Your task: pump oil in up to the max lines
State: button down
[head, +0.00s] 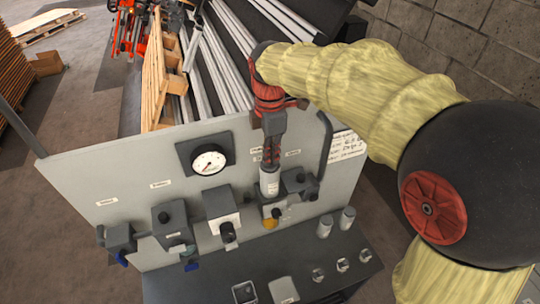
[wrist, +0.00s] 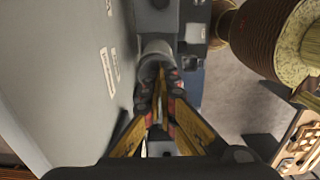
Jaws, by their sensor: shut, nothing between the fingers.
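My gripper (head: 270,160) is shut, with nothing between its fingers, pointing down in front of the upright panel. Just below its tips in the head view is a pale upright cylinder (head: 269,184) with a small label. In the wrist view the shut fingertips (wrist: 160,88) are close to a grey round part (wrist: 156,48); I cannot tell whether they touch it. A yellow-orange part (head: 270,223) shows below the pale cylinder. I cannot make out any max line or oil level. A round dial gauge (head: 208,162) is on the panel.
The panel (head: 130,180) carries several dark box-shaped units, including one with a pale front (head: 222,205). Two grey cylinders (head: 325,227) (head: 348,218) and several small clear pieces (head: 342,265) stand on the dark bench (head: 200,285). Rails and timber lie behind the panel.

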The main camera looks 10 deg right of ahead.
jog(key=shift+f+b, duration=0.5)
jog(key=shift+f, duration=0.45)
jog(key=shift+r, duration=0.15)
jog(key=shift+r+p, duration=0.35)
jog(key=shift+p, duration=0.1)
notch_tip(320, 180, up, 13)
jog(key=p, duration=0.1)
jog(key=shift+r, duration=0.1)
